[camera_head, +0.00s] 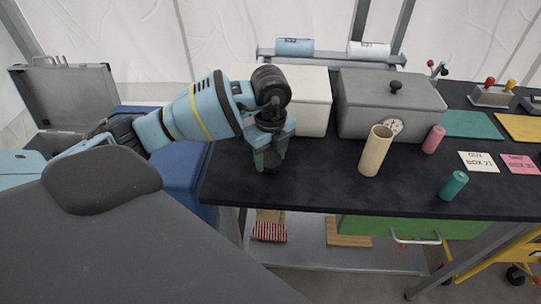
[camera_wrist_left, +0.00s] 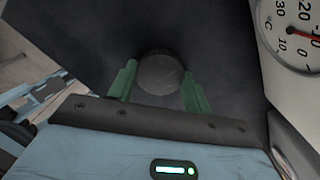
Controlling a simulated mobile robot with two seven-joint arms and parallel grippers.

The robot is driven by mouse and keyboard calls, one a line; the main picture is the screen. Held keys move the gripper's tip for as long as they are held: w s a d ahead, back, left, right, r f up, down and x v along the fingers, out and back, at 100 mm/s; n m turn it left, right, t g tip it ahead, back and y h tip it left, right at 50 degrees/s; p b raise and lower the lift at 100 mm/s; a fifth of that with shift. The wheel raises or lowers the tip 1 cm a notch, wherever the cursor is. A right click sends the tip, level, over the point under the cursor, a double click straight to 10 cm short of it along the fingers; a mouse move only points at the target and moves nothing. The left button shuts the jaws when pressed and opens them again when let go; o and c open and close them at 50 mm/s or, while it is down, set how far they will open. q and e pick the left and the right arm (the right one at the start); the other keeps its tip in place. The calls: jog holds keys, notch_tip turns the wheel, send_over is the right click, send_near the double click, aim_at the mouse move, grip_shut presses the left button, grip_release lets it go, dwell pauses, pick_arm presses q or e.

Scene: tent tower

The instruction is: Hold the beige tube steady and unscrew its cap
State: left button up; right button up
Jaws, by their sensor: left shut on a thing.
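The beige tube (camera_head: 375,152) stands upright on the dark table in the head view, and its top looks open with no cap on it. My left gripper (camera_head: 268,160) points down, low over the table, to the left of the tube and apart from it. In the left wrist view its green fingers (camera_wrist_left: 158,75) are shut on a dark grey round cap (camera_wrist_left: 160,72). I cannot tell whether the cap touches the table. My right gripper is in neither view.
Behind the tube stand a grey lidded box (camera_head: 370,108) with a dial gauge (camera_head: 391,126) and a white box (camera_head: 313,95). A pink cylinder (camera_head: 433,140) and a teal cylinder (camera_head: 453,186) stand to the right. The dark table (camera_head: 320,190) is bare in front.

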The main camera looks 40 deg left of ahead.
aim_at(270, 160)
pick_arm(q)
jog(key=shift+f, duration=0.3)
jog(key=o, duration=1.1)
jog(key=shift+r, duration=0.15)
notch_tip(270, 160, up, 12)
jog(key=shift+r+p, duration=0.1)
jog(key=shift+p, duration=0.45)
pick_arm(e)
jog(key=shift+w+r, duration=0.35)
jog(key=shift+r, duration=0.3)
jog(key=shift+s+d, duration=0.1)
